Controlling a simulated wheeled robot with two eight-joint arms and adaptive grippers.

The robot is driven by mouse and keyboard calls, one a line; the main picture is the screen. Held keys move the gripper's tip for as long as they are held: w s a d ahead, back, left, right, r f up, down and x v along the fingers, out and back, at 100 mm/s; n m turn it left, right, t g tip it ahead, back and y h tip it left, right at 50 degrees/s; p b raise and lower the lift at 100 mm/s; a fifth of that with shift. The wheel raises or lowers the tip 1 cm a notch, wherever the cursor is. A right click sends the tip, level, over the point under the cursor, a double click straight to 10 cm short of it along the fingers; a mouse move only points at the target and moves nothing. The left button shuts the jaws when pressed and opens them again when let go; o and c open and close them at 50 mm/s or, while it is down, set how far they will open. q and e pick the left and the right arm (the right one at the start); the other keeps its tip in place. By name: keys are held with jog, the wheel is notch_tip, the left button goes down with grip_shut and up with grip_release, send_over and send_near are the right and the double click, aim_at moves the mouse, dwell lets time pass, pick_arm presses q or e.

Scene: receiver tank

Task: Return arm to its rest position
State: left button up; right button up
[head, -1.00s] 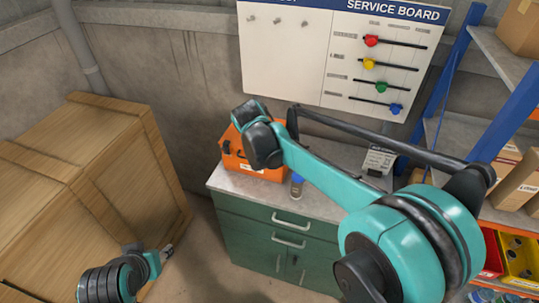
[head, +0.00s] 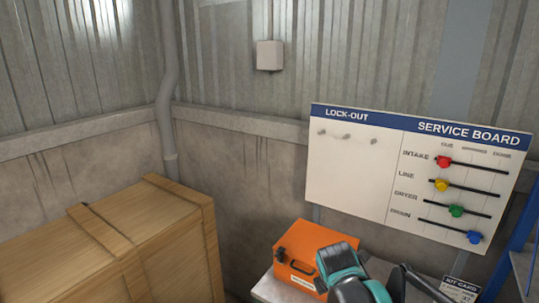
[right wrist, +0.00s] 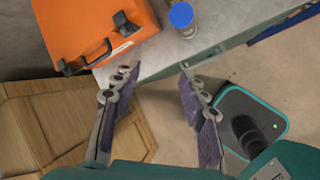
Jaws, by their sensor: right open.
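My right gripper (right wrist: 157,78) is open in the right wrist view, with its two fingers well apart and nothing between them. It is over the front edge of the grey worktop (right wrist: 190,42), close to the orange case (right wrist: 92,22). In the head view, part of my right arm shows at the bottom, in front of the case (head: 308,252); its gripper cannot be made out there. My left gripper is not in view.
A blue-capped jar (right wrist: 183,18) stands on the worktop beside the case. A wooden crate (head: 110,245) stands at left. The service board (head: 410,175) with coloured sliders hangs behind. Blue shelving (head: 515,255) stands at right. Floor shows below the worktop.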

jog(key=s+f+m+t+y+b, duration=0.1)
jog(key=s+f+m+b, duration=0.2)
jog(key=s+f+m, duration=0.3)
jog(key=s+f+m+y+b, duration=0.1)
jog(key=s+f+m+b, duration=0.3)
jog(key=m, duration=1.1)
jog(key=s+f, duration=0.3)
jog(key=s, duration=0.3)
jog(key=shift+s+d+t, duration=0.15)
jog(key=shift+s+t, duration=0.1)
jog(key=shift+t, duration=0.15)
